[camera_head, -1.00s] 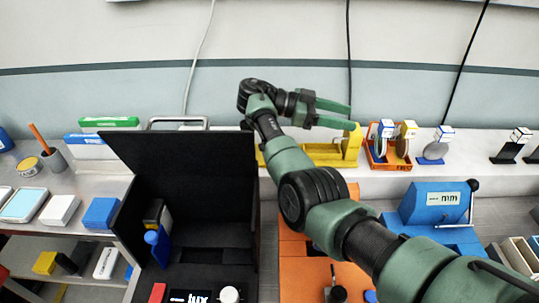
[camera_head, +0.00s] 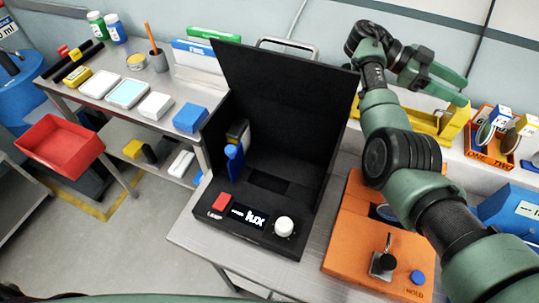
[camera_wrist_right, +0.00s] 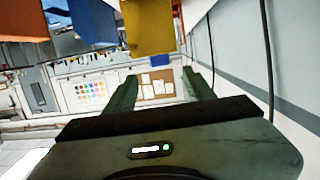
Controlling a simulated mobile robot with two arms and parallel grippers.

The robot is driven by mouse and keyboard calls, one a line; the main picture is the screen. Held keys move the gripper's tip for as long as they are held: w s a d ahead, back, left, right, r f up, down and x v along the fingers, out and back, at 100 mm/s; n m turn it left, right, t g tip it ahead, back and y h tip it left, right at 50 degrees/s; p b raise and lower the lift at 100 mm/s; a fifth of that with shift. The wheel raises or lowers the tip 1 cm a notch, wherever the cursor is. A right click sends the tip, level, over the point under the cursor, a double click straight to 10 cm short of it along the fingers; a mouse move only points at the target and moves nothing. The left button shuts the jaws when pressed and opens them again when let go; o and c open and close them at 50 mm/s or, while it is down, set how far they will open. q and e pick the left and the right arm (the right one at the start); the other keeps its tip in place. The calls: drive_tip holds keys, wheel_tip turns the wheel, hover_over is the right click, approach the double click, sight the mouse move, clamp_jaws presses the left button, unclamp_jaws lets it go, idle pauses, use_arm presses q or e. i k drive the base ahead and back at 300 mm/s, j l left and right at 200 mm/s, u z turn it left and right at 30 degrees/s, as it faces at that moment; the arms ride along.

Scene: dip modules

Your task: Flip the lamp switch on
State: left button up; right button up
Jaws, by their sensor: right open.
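A black open-fronted box (camera_head: 285,110) stands on the bench in the middle of the head view. On its front ledge are a red switch (camera_head: 221,202) marked LAMP, a lux display (camera_head: 248,216) and a white knob (camera_head: 284,226). I cannot tell the switch's position. My right gripper (camera_head: 464,91) is raised to the right of and behind the box, well away from the switch. It is open and empty, and its two green fingers stand apart in the right wrist view (camera_wrist_right: 158,76). My left gripper is not in view.
An orange unit (camera_head: 352,235) with a small lever and blue button stands right of the box, under my right arm. A blue bottle (camera_head: 234,160) is inside the box. A side bench with several small boxes and a red bin (camera_head: 60,145) are at left. Floor in front is clear.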

sight(222, 201)
drive_tip(key=k, duration=2)
